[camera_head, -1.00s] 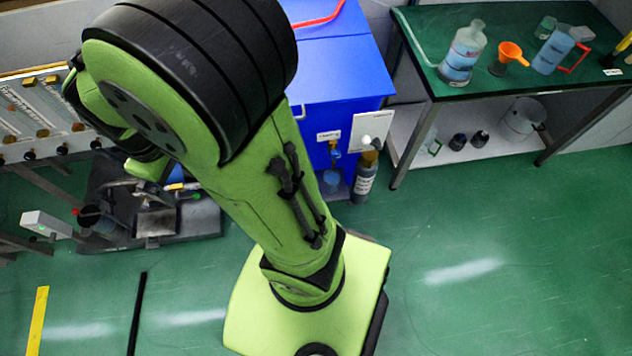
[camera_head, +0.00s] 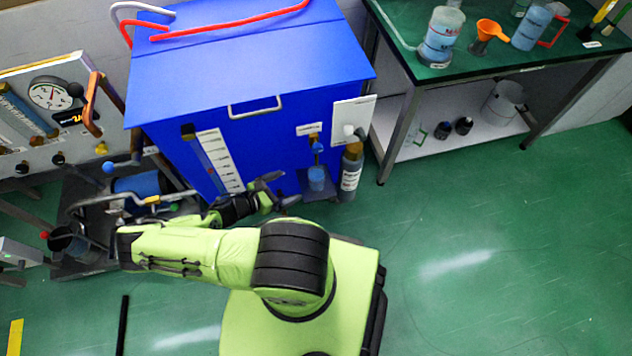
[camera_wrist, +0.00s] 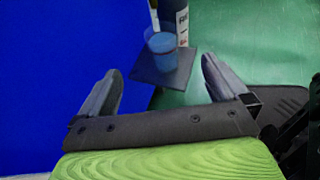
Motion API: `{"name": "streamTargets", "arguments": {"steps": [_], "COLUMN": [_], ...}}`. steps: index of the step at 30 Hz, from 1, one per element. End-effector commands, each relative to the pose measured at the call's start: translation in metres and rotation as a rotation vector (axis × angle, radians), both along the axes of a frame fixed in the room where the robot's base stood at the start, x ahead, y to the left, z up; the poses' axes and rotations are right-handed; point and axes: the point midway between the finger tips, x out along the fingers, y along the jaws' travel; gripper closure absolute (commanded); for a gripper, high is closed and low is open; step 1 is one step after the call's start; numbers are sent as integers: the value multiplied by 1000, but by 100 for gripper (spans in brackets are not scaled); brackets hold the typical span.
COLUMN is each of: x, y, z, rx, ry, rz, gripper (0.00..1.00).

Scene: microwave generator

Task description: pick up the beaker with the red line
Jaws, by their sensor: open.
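My gripper (camera_head: 279,189) is open and empty in front of the blue cabinet, pointing right. The wrist view shows its two fingers (camera_wrist: 160,72) spread apart. Beyond them stands a small clear beaker (camera_wrist: 161,42) with blue liquid, upright on a dark plate (camera_wrist: 165,70). In the head view this beaker (camera_head: 317,178) stands under a tap, right of the fingertips and apart from them. Another vessel with blue liquid (camera_head: 438,38) and a jug with a red handle (camera_head: 530,30) stand on the green table.
The blue cabinet (camera_head: 250,80) rises behind my gripper. A green table (camera_head: 480,60) is at the upper right, with an orange funnel (camera_head: 490,30). The green floor to the right is clear.

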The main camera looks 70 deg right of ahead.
Motion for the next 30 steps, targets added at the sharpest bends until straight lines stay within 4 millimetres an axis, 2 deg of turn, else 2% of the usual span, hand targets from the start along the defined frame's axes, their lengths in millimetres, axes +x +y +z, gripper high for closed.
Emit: {"name": "streamTargets", "arguments": {"steps": [5,12,17,24,30], "x": [-20,-51,-60,-84,-87], "y": [-24,-67,-82,-113,-118], "z": [-13,-36,-42,-60,-60], "rx": [-4,-2,-2,-2,-1], "ry": [10,7,6,6,4], "rz": [-2,-1,-1,-3,0], "gripper": [0,0,0,0,0]}}
